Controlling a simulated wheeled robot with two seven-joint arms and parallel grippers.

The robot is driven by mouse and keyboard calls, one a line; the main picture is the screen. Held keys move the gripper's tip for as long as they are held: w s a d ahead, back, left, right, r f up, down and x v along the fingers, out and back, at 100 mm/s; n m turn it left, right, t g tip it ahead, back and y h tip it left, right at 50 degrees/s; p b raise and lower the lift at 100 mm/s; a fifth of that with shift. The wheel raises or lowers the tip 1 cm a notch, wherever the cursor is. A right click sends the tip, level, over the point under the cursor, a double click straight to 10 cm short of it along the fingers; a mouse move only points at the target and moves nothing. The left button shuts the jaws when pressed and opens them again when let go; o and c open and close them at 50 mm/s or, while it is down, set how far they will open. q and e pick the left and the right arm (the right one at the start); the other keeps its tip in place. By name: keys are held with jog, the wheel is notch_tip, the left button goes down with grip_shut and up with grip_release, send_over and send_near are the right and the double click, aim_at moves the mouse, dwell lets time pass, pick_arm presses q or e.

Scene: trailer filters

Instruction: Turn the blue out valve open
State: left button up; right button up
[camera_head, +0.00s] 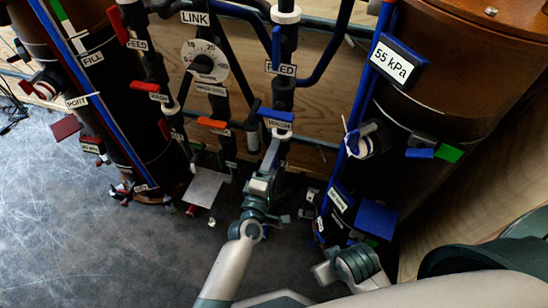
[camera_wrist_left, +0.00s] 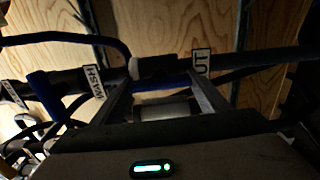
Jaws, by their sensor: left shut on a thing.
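The blue out valve's handle (camera_wrist_left: 165,83) shows in the left wrist view, between the two fingers of my left gripper (camera_wrist_left: 165,92). A white label (camera_wrist_left: 201,65), partly hidden and reading "UT", sits just right of the handle on the dark pipe. In the head view my left gripper (camera_head: 273,150) reaches up to the pipe just below a blue handle (camera_head: 277,115) with a "WASH" label. The fingers are closed on the blue handle; its exact contact is dim.
A red handle (camera_head: 212,123) sits on the pipe to the left, near a round dial (camera_head: 205,62). Brown filter tanks stand at the left (camera_head: 120,100) and right (camera_head: 465,75), the right one with a "55 kPa" display (camera_head: 393,61). Grey floor (camera_head: 90,220) is open at lower left.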

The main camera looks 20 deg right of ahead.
pick_arm(q)
jog(key=shift+f, duration=0.1)
jog(key=o, duration=1)
jog(key=shift+o, duration=0.2)
jog(key=v, duration=1.7)
jog(key=shift+s+a, duration=0.2)
pick_arm(e)
jog(key=shift+s+f, duration=0.1)
jog(key=shift+f, duration=0.05)
